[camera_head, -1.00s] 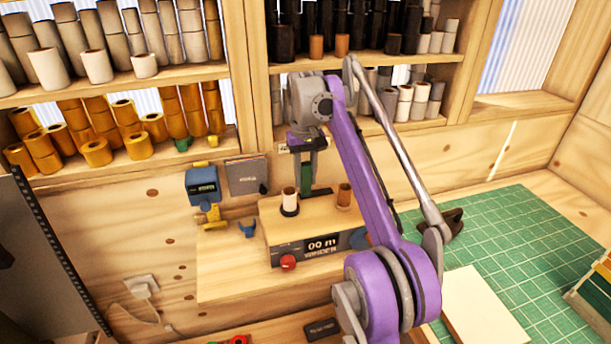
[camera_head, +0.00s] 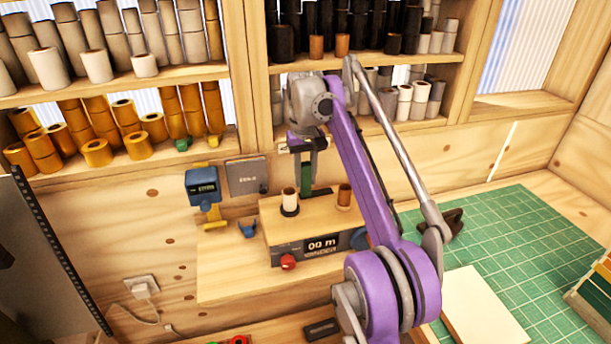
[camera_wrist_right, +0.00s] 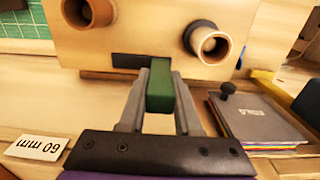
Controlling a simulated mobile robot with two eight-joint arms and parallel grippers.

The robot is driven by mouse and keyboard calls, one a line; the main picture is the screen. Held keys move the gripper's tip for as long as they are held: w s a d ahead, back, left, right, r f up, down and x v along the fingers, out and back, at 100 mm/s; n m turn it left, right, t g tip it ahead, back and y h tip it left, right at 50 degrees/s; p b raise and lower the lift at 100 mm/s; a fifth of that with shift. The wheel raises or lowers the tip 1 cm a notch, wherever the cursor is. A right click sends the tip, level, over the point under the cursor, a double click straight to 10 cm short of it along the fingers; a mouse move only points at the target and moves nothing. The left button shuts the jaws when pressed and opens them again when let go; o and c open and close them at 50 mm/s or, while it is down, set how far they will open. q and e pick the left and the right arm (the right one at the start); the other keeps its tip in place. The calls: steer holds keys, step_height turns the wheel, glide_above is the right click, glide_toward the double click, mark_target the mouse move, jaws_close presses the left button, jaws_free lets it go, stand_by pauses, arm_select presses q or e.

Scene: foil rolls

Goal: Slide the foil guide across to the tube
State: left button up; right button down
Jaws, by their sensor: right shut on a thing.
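The foil guide is a green block (camera_head: 306,174) on top of the wooden winding machine (camera_head: 291,231). My right gripper (camera_head: 305,182) is shut on it from above and behind. In the right wrist view the green guide (camera_wrist_right: 160,93) sits between the two grey fingers of the gripper (camera_wrist_right: 158,105), over a dark slot. A pale tube (camera_head: 290,199) stands on a dark holder left of the guide in the head view. A brown roll (camera_head: 344,194) stands to its right. My left gripper is out of view.
A green cutting mat (camera_head: 520,245) lies to the right. A blue device (camera_head: 202,186) and a grey book (camera_head: 246,177) are left of the machine. A red knob (camera_head: 288,262) is on its front. Shelves of rolls are behind.

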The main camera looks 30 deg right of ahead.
steer(key=d, duration=0.2)
steer(key=s+d+p, duration=0.1)
steer(key=d, duration=0.2)
steer(key=shift+s+d, duration=0.1)
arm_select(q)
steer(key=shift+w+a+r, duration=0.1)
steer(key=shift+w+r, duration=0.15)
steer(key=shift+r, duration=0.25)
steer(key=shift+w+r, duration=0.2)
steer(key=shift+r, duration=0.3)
arm_select(e)
steer(key=c, duration=0.9)
jaws_free()
steer(key=o, duration=0.3)
steer(key=shift+s+d, duration=0.1)
steer(key=shift+d, duration=0.05)
steer(key=shift+r, duration=0.1)
